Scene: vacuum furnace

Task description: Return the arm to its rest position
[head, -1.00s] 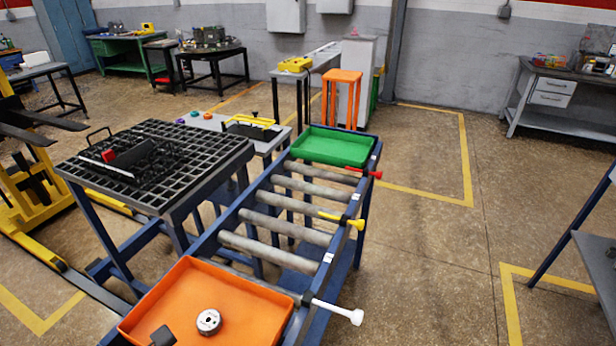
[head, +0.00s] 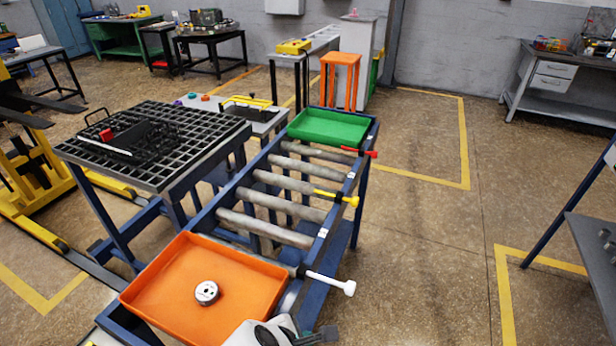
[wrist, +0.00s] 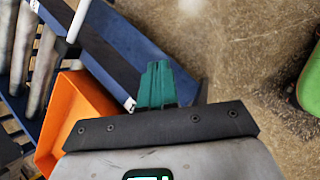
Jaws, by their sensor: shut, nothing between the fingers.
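My gripper (head: 318,337) shows at the bottom edge of the head view, just right of the orange tray's near corner. In the wrist view its teal fingers (wrist: 156,84) are together with nothing between them. They point past the blue conveyor frame (wrist: 112,62) over the floor. The arm's white and dark end link is partly cut off by the frame's lower edge. The orange tray (head: 165,295) sits on the near end of the roller conveyor and holds a small round metal part (head: 207,292).
A green tray (head: 330,128) sits at the conveyor's far end. Red, yellow and white-ended (head: 332,282) handles stick out from its right side. A black grid table (head: 215,150) stands left. Floor to the right is open, with a grey bench (head: 590,262) at the right edge.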

